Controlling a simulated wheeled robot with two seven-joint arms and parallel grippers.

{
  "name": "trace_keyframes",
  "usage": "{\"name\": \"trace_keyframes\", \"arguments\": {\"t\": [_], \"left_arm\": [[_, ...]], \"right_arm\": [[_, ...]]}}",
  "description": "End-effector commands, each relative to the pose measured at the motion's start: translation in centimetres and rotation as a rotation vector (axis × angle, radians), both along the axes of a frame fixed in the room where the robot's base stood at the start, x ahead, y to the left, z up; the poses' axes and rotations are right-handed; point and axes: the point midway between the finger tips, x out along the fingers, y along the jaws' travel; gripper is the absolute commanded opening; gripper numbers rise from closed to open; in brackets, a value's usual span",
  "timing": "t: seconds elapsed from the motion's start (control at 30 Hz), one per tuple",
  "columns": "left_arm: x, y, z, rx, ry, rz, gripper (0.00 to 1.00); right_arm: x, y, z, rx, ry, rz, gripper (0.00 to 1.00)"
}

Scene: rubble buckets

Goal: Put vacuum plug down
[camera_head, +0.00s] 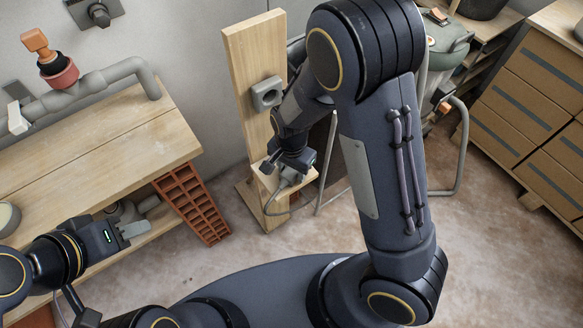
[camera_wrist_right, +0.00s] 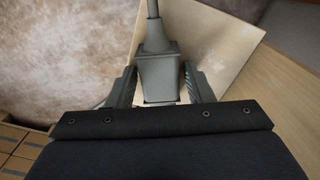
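The grey vacuum plug (camera_wrist_right: 160,72) sits between the two fingers of my right gripper (camera_wrist_right: 160,76), which appear to touch its sides. Its cord runs away from the gripper at the top of the right wrist view. In the head view my right gripper (camera_head: 287,172) is at the small wooden shelf (camera_head: 309,176) on the upright board. I cannot tell whether the plug rests on the shelf. A grey socket (camera_head: 267,93) is on the board above. My left gripper (camera_head: 134,229) is by the workbench at lower left; its finger gap is not clear.
The wooden workbench (camera_head: 120,135) with grey pipes stands at left, with a red-brown grid rack (camera_head: 192,202) beside it. The vacuum (camera_head: 447,40) stands behind my right arm. Open floor lies at lower right.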

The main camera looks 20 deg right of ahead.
Motion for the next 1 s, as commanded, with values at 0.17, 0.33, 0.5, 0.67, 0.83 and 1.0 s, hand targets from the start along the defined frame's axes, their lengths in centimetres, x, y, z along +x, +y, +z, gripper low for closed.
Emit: {"name": "trace_keyframes", "arguments": {"t": [0.17, 0.33, 0.5, 0.67, 0.83, 1.0], "left_arm": [[0.0, 0.0, 0.0, 0.0, 0.0, 0.0, 0.36], [0.0, 0.0, 0.1, 0.0, 0.0, 0.0, 0.36], [0.0, 0.0, 0.8, 0.0, 0.0, 0.0, 0.36], [0.0, 0.0, 1.7, 0.0, 0.0, 0.0, 0.36], [0.0, 0.0, 2.7, 0.0, 0.0, 0.0, 0.36], [0.0, 0.0, 3.2, 0.0, 0.0, 0.0, 0.36]], "right_arm": [[0.0, 0.0, 0.0, 0.0, 0.0, 0.0, 0.56], [0.0, 0.0, 0.2, 0.001, -0.001, 0.0, 0.56], [0.1, 0.1, 1.9, 0.002, -0.004, 0.001, 0.56], [0.1, 0.1, 5.4, 0.003, -0.006, 0.001, 0.56], [0.1, 0.1, 9.0, 0.003, -0.006, 0.002, 0.56], [0.0, 0.1, 11.4, 0.002, -0.002, 0.001, 0.56]]}}
